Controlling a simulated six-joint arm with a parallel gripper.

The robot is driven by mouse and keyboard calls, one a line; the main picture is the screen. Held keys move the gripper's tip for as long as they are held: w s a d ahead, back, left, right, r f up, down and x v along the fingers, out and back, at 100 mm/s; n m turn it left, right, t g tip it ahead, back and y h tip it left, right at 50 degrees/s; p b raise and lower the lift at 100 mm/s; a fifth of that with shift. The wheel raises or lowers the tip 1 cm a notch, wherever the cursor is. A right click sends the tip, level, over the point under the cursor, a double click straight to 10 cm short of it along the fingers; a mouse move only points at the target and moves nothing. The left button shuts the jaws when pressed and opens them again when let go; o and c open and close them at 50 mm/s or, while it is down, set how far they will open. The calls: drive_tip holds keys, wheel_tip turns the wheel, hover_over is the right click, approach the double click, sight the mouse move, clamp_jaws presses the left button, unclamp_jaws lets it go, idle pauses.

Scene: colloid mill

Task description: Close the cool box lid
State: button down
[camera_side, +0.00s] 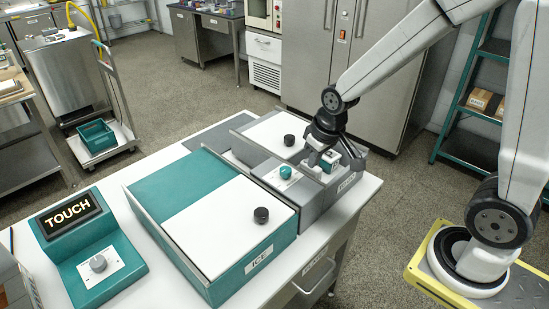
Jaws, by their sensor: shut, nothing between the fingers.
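A teal box (262,277) with an ICE label stands on the white table. Its top is part teal (182,187) and part white panel (222,217), with a black knob (261,215) near the front right corner. Behind it is a grey box (318,201) with a white lid panel (270,132), a black knob (289,140) and a label too small to read. I cannot tell which one is the cool box, or how far either lid is shut. My gripper (316,164) is shut and empty, low over the grey box, just right of a teal knob (285,172). Contact is unclear.
A teal console with a TOUCH display (69,212) and a grey knob (98,263) stands at the table's left. A strip of white table (165,287) in front is clear. A steel cabinet (318,62) stands behind, and teal shelving (466,115) is at right.

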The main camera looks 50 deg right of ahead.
drive_tip(key=w+d+r, duration=0.1)
drive_tip(key=w+d, duration=0.4)
drive_tip(key=w, duration=0.7)
drive_tip(key=m, duration=0.1)
hover_over(281, 139)
drive_tip(key=shift+s+a+r+t, duration=0.1)
drive_tip(key=shift+s+a+t, duration=0.05)
drive_tip(key=shift+s+t, duration=0.25)
drive_tip(key=x, duration=1)
drive_tip(key=shift+s, duration=0.3)
drive_tip(key=shift+s+a, duration=0.15)
drive_tip(key=shift+s, duration=1.5)
drive_tip(key=shift+s, duration=0.1)
